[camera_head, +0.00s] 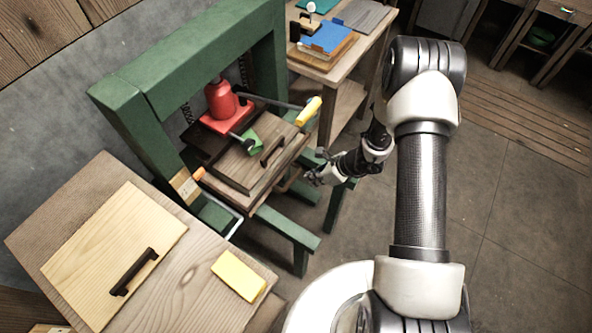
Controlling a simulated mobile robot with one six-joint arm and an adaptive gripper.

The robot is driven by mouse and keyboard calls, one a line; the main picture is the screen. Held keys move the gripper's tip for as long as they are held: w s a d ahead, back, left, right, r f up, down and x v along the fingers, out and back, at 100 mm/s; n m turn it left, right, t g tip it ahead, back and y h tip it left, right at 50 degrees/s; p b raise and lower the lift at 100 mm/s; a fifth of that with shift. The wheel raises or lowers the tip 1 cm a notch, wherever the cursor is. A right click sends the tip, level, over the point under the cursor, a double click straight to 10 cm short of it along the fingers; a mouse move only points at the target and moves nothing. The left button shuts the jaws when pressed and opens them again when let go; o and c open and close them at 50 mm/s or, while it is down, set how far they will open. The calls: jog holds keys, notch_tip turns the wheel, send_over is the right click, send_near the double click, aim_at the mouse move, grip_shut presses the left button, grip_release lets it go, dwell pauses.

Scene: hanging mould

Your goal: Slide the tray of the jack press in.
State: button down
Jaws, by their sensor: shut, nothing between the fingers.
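The jack press (122,103) is a green frame with a red jack (223,101) inside it. Its wooden tray (255,194) sticks out of the front of the frame towards my arm. On the tray lies a wooden board (238,170) with a dark handle (272,151). A lever with a yellow grip (308,111) reaches out to the right from the jack. My gripper (312,176) is shut and empty, just to the right of the tray's front edge. I cannot tell whether it touches the tray.
A wooden table (190,290) at lower left holds a pale board (115,245) with a black handle and a yellow block (239,276). A bench (345,70) behind the press carries a blue item (327,37). The floor at right is clear.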

jog(key=w+a+f+b, duration=0.1)
jog(key=f, duration=0.1)
jog(key=w+a+f+t+y, duration=0.1)
jog(key=f, duration=0.1)
jog(key=w+a+f+t+b, duration=0.1)
jog(key=f, duration=0.2)
jog(key=shift+w+a+b, duration=0.35)
jog(key=shift+w, duration=0.05)
jog(key=shift+w+a+t, duration=0.3)
jog(key=shift+w+a, duration=0.5)
jog(key=shift+a, duration=0.25)
jog(key=shift+w+a+b, duration=0.35)
jog(key=shift+w+a, duration=0.15)
jog(key=shift+a, duration=0.15)
